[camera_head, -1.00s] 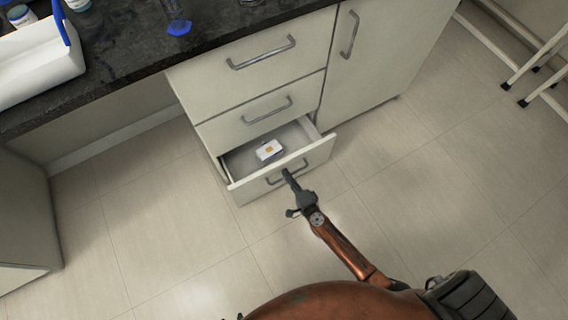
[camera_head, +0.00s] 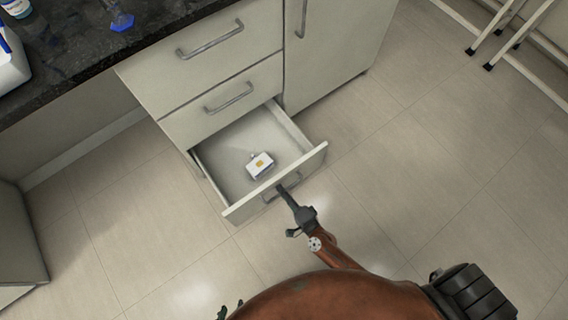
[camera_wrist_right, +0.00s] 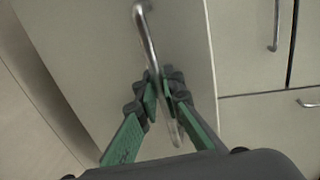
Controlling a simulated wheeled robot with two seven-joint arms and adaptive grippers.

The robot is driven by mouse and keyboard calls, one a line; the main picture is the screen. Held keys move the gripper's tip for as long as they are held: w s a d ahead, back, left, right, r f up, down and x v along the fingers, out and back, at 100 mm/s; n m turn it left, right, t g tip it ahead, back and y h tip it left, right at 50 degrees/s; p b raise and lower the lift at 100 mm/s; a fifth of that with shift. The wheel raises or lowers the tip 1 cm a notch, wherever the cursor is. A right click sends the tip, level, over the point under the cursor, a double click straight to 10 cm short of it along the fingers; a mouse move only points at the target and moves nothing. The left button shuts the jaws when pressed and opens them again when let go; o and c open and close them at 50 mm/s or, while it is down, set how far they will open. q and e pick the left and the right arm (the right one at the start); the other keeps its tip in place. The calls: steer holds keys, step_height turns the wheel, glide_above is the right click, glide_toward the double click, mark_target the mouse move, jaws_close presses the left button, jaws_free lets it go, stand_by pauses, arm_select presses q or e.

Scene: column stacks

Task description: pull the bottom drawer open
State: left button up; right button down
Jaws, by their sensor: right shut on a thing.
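The bottom drawer (camera_head: 280,183) of the grey-white cabinet stands well open in the head view, and its inside floor shows. My right gripper (camera_head: 284,190) is at the front of this drawer. In the right wrist view, my right gripper (camera_wrist_right: 160,90) has its green-and-black fingers shut on the drawer's metal bar handle (camera_wrist_right: 146,35), one finger on each side. The fingers cover part of the handle. Only small dark green tips of my left gripper (camera_head: 231,309) show at the bottom edge of the head view, so its jaws are unclear.
A small white box (camera_head: 260,165) with a yellow mark lies in the open drawer. The middle drawer (camera_head: 225,100) and top drawer (camera_head: 205,50) are shut. A dark countertop (camera_head: 60,90) holds a blue-based item (camera_head: 122,20).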

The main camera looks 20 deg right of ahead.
steer(key=c, duration=2.3)
jaws_free()
steer(key=shift+a, duration=0.1)
steer(key=shift+s, duration=0.2)
steer(key=v, duration=1.1)
steer(key=shift+s+r, duration=0.1)
steer(key=shift+s, duration=0.15)
